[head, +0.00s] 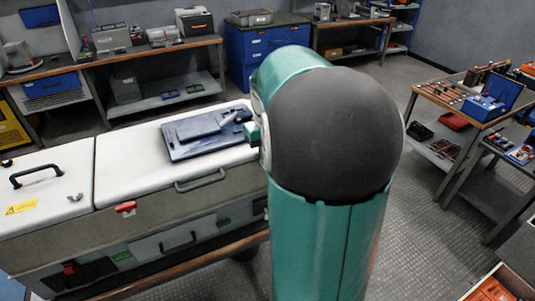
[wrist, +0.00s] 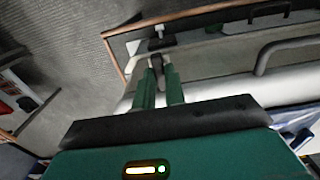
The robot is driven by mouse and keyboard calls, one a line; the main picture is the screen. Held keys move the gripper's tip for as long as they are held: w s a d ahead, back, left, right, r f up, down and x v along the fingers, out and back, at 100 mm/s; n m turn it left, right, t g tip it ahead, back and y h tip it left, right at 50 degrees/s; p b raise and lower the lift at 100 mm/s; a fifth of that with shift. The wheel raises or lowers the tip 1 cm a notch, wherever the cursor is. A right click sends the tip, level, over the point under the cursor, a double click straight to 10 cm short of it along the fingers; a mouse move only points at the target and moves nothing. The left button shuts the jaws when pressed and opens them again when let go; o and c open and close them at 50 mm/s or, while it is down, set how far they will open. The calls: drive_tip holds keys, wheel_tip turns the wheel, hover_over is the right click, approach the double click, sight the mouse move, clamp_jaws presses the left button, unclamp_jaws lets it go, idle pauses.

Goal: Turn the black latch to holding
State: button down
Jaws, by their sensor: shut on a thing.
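My gripper (wrist: 158,66) points at the side of the long pale cabinet (wrist: 205,62) in the wrist view. Its two green fingers are close together, shut on a dark piece that looks like the black latch (wrist: 157,67). Only a small part of the latch shows between the fingertips, so its turned position cannot be told. A black and white fitting (wrist: 159,40) sits just beyond the fingertips. In the head view the cabinet (head: 190,183) stands at the left, and my arm hides the gripper and latch.
A blue tray (head: 207,132) lies on the cabinet's white top. Bar handles (head: 200,181) and a red catch (head: 125,207) stick out on its front. Workbenches line the back wall. A table with tools (head: 470,100) stands at the right. Open grey floor lies between.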

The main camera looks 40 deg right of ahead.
drive_tip(key=shift+r, duration=0.15)
drive_tip(key=c, duration=1.7)
unclamp_jaws()
drive_tip(key=shift+c, duration=0.2)
wheel_tip(320, 180, up, 14)
drive_tip(key=s+a+f+n+t, duration=0.1)
drive_tip(key=s+a+f+t, duration=0.1)
drive_tip(key=a, duration=0.6)
drive_tip(key=s+a+f+n+t, duration=0.1)
drive_tip(key=s+a+f, duration=0.2)
drive_tip(key=a, duration=0.6)
drive_tip(key=s+a+f+n+t, duration=0.1)
drive_tip(key=s+a+f+t, duration=0.1)
drive_tip(key=s+a, duration=0.4)
drive_tip(key=a+f, duration=0.1)
drive_tip(key=a, duration=0.2)
drive_tip(key=shift+a+f+t, duration=0.15)
drive_tip(key=shift+f+t, duration=0.05)
drive_tip(key=shift+t, duration=0.1)
